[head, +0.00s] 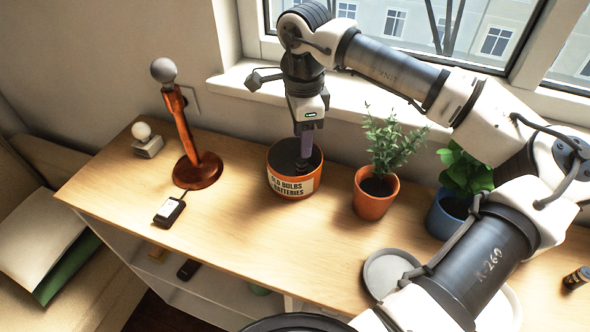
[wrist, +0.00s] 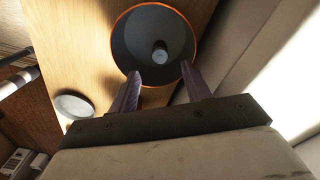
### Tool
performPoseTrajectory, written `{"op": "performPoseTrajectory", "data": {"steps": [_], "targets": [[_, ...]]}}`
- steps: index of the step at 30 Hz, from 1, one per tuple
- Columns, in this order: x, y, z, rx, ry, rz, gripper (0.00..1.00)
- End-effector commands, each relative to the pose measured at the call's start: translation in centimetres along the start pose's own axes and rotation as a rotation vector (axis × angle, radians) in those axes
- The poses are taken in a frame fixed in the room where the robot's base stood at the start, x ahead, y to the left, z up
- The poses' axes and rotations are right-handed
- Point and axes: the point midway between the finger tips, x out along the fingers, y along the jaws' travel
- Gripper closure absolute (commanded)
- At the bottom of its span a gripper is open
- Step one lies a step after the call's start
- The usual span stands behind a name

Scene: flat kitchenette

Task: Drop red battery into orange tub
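The orange tub (head: 283,190) stands on the wooden counter with a label reading "OLD BULBS BATTERIES". My gripper (head: 304,165) points down into its mouth. In the wrist view the fingers of my gripper (wrist: 160,74) are spread apart at the rim of the tub (wrist: 118,28), with nothing between them. A small upright cylinder with a pale end (wrist: 160,50) shows inside the tub, apart from the fingers. It looks like a battery, but its side colour is too dark to tell. No clearly red battery shows elsewhere.
A dark battery with a copper-coloured band (head: 577,278) lies at the far right. A potted plant in an orange pot (head: 375,203) and a blue pot (head: 446,217) stand right of the tub. An orange lamp (head: 198,172) stands left. A grey plate (head: 388,270) lies in front.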

Motion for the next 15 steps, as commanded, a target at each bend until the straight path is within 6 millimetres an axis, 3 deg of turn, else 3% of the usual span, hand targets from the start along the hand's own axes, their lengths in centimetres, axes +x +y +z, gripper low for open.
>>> {"op": "performPoseTrajectory", "data": {"steps": [8,11,15], "targets": [[-0.2,0.0,0.0,0.001,0.0,0.0,0.52],[-1.2,-0.1,0.0,0.001,0.002,-0.001,0.52],[-3.8,-0.1,0.0,0.001,0.003,-0.004,0.52]]}}
